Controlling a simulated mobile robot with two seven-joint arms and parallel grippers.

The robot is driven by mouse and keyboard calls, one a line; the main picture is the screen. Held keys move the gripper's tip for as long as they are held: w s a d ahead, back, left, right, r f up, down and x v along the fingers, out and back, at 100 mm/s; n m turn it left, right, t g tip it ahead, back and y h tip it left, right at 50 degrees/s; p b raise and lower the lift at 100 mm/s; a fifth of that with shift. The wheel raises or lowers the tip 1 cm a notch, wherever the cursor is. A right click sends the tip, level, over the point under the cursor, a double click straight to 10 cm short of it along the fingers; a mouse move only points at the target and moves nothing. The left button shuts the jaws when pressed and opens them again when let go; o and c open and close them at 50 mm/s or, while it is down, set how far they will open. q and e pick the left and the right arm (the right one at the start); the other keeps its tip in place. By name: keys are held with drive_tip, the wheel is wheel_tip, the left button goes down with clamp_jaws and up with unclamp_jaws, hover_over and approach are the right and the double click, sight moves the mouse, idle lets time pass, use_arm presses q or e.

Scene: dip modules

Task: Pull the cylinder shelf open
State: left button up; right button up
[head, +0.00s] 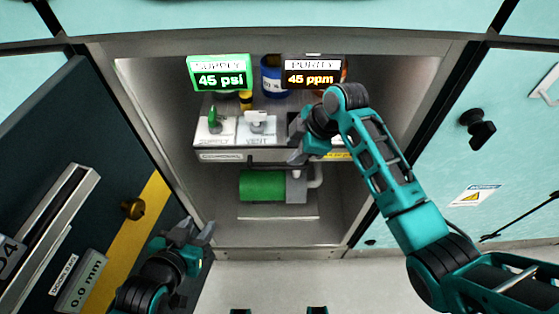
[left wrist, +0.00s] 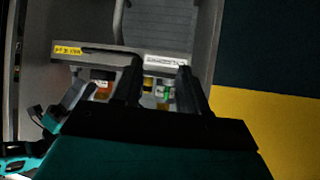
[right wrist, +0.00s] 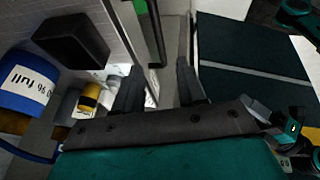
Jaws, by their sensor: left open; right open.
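The cylinder shelf (head: 222,156) sits inside the open cabinet, with a grey front edge carrying labels. A dark handle bar (head: 262,168) shows below that edge; a dark bar also shows in the right wrist view (right wrist: 155,32). A blue cylinder (head: 272,80) stands at the back of the shelf; it is large in the right wrist view (right wrist: 28,82). My right gripper (head: 297,142) is open at the shelf's front right and hides part of it. My left gripper (head: 208,232) is open and empty, low at the left, apart from the shelf. The shelf's labelled edge shows in the left wrist view (left wrist: 110,56).
Supply (head: 219,72) and purity (head: 313,72) displays sit above the shelf. Valves (head: 214,120) stand on the shelf, and a green motor-like unit (head: 262,186) lies below. An open dark door (head: 90,150) with a brass knob (head: 133,208) is at the left. The floor (head: 290,275) in front is clear.

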sight(277, 167)
drive_tip(key=b+x, duration=0.2)
drive_tip(key=x, duration=0.7)
drive_tip(key=shift+c, duration=0.3)
clamp_jaws()
